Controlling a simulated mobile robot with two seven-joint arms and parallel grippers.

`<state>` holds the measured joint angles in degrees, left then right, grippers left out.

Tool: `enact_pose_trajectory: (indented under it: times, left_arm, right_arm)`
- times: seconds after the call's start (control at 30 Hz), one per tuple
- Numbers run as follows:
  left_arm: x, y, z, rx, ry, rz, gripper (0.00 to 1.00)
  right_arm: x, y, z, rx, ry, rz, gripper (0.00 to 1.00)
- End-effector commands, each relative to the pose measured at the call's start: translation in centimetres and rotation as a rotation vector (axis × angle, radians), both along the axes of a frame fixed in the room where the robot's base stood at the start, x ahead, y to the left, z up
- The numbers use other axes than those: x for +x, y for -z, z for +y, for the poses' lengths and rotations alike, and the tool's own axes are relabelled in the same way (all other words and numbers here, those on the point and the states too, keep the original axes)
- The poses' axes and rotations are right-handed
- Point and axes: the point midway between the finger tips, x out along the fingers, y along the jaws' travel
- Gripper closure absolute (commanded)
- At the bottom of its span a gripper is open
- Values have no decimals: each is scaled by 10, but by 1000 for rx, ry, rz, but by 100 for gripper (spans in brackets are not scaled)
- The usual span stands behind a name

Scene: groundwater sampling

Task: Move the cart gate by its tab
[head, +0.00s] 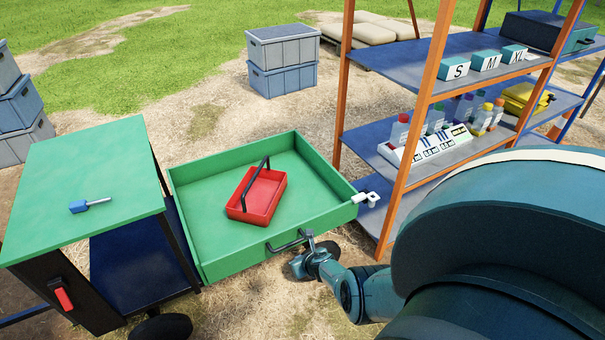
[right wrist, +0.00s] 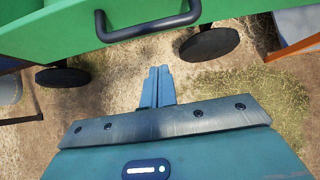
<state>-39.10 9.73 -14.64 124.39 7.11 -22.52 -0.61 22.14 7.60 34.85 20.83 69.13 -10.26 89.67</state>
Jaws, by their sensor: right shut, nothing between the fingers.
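The cart (head: 85,185) stands at the left with a green top. A dark panel (head: 45,285) on its near side carries a red tab (head: 62,296); I take this panel to be the gate, but cannot be sure. A green drawer (head: 190,230) sticks out to the right of the cart. Its dark bar handle (head: 287,243) is on the near wall and also shows in the right wrist view (right wrist: 150,30). My right gripper (head: 308,250) is close to this handle, apart from the red tab. In the wrist view its fingers (right wrist: 158,72) are together and empty, apart from the handle. My left gripper is not in view.
A red caddy (head: 264,200) lies in the drawer. A white fitting (head: 367,199) sits at the drawer's right corner. A blue-handled tool (head: 88,205) lies on the cart top. A shelf rack (head: 418,125) stands close at right; grey-blue crates (head: 283,60) stand behind.

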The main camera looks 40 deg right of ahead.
Motion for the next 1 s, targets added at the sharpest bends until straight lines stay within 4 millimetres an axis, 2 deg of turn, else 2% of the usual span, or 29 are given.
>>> enact_pose_trajectory:
  times: [0.03,0.23,0.4,0.6,1.0]
  left_arm:
    - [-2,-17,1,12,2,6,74]
    - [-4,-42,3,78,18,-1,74]
    - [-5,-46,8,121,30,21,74]
    - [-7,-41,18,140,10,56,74]
    - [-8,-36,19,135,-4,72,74]
  right_arm:
    - [5,-24,-2,-3,1,-6,100]
    - [8,-58,-2,1,0,-1,100]
    - [11,-81,-2,2,0,2,100]
    - [13,-95,-3,1,-1,3,100]
    - [13,-99,-5,-24,-36,1,100]
